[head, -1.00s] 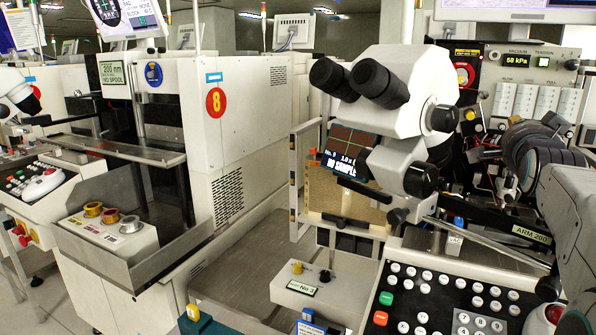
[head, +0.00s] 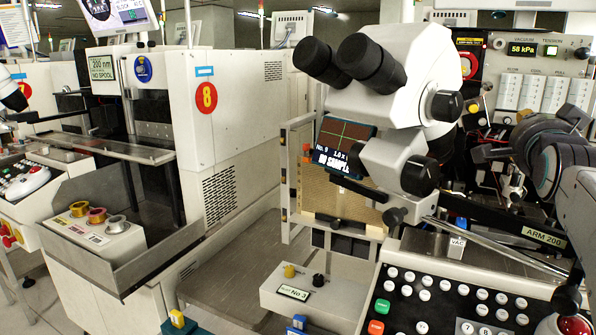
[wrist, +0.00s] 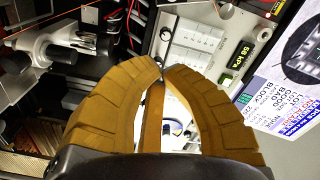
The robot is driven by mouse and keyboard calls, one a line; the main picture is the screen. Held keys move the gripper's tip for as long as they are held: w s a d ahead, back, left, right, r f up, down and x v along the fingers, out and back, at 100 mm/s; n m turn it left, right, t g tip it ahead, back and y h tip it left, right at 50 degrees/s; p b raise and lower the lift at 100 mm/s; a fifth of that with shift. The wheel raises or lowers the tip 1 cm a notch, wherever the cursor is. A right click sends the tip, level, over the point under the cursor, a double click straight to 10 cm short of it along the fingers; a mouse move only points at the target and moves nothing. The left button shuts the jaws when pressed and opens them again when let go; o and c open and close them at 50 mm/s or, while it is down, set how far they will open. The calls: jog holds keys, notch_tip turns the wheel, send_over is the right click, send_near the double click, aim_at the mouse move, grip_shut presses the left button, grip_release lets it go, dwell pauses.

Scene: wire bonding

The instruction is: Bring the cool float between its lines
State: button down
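The flow gauges (head: 533,92) are several white upright panels with small lettering on the instrument panel at the upper right of the head view. They also show in the wrist view (wrist: 197,37), above and beyond my fingertips. My gripper (wrist: 162,71) has brown, ribbed fingers whose tips come together at the middle of the wrist view. It looks shut and holds nothing visible. Its tips are apart from the panel. Black knobs (wrist: 166,35) sit near the gauges.
A green 58 kPa display (head: 521,48) is above the gauges. A white microscope (head: 395,80) stands left of the panel. A black arm labelled ARM 200 (head: 545,236) and a button console (head: 430,298) lie in front.

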jog(key=shift+r+p+x, duration=0.2)
jog(key=shift+p+x, duration=0.7)
jog(key=shift+p, duration=0.25)
jog(key=shift+f+p+x, duration=0.1)
jog(key=shift+p+x, duration=0.15)
jog(key=shift+x, duration=0.7)
jog(key=shift+f+p+x, duration=0.15)
jog(key=shift+p+x, duration=0.05)
jog(key=shift+x, duration=0.75)
jog(key=shift+w+d+r, duration=0.15)
jog(key=shift+w+d, duration=0.05)
jog(key=shift+w, duration=0.15)
jog(key=shift+s+a+b, duration=0.15)
jog(key=shift+s+b, duration=0.15)
jog(key=shift+b, duration=0.15)
jog(key=b+v, duration=0.1)
jog(key=v, duration=0.1)
jog(key=shift+s+a, duration=0.2)
jog(key=shift+s, duration=0.1)
jog(key=shift+b+v, duration=0.75)
jog(key=shift+v, duration=0.45)
